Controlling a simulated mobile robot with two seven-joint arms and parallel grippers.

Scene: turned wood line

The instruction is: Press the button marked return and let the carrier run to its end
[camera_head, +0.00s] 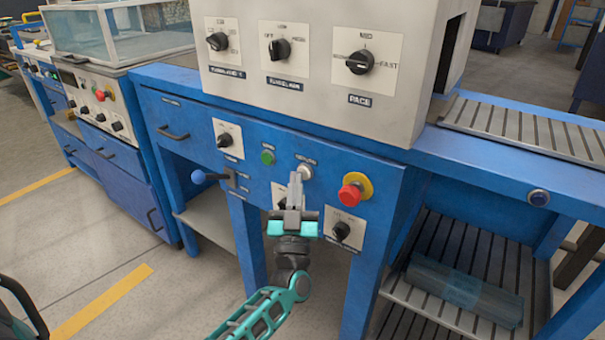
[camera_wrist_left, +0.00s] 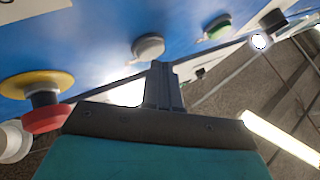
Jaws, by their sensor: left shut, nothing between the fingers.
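The return button (camera_head: 304,172) is a pale grey round button on the blue front panel, under a small label that looks like "RETURN". It also shows in the left wrist view (camera_wrist_left: 148,47). My left gripper (camera_head: 296,178) is shut and empty, its fingers pointing at the panel. Its tips are right at the lower edge of the button; I cannot tell whether they touch it. In the left wrist view the fingertips (camera_wrist_left: 157,68) overlap the view just below the button. No carrier can be made out. My right gripper is not in view.
A green button (camera_head: 267,157) lies left of the return button, and a red stop button (camera_head: 350,195) on yellow lies right. A black knob (camera_head: 341,231) sits below. A blue-ball lever (camera_head: 198,177) sticks out at left. A slatted bed (camera_head: 525,125) runs off right.

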